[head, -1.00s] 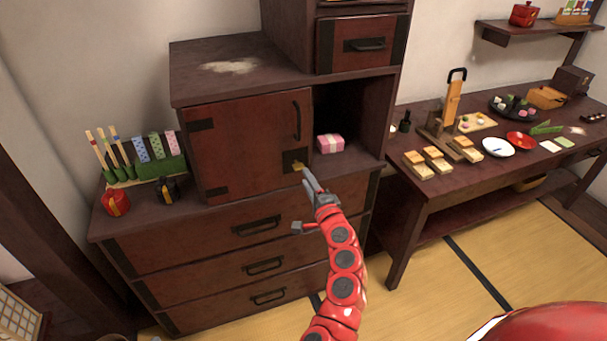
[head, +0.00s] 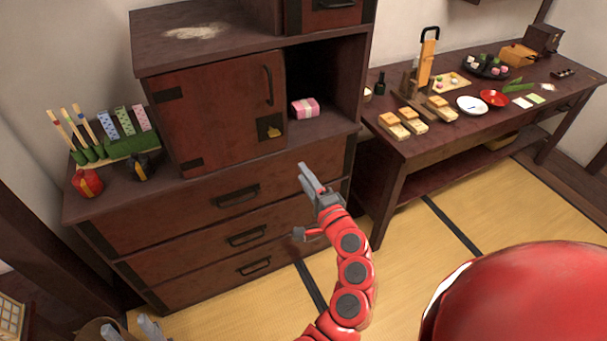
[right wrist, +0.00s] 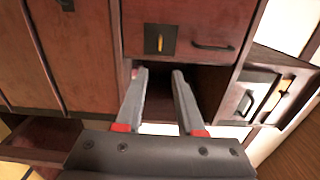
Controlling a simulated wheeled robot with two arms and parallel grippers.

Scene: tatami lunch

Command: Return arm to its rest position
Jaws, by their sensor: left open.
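My right gripper (head: 304,205) is in the middle of the head view, at the end of a bent red arm. Its two grey fingers are apart with nothing between them, in front of the drawers (head: 238,240). The right wrist view also shows its open fingers (right wrist: 160,85) facing the cabinet, apart from it. My left gripper (head: 132,329) shows only as grey fingertips at the bottom left edge; it is open, and the rest is out of view. The cabinet door (head: 215,115) is closed, with a black handle and a gold latch (head: 273,131).
A pink box (head: 305,107) sits in the open compartment. Red (head: 88,183) and black (head: 142,167) bundles stand on the left ledge. A side table (head: 420,145) with food and dishes stands at the right. The tatami floor (head: 400,265) beside the drawers is clear.

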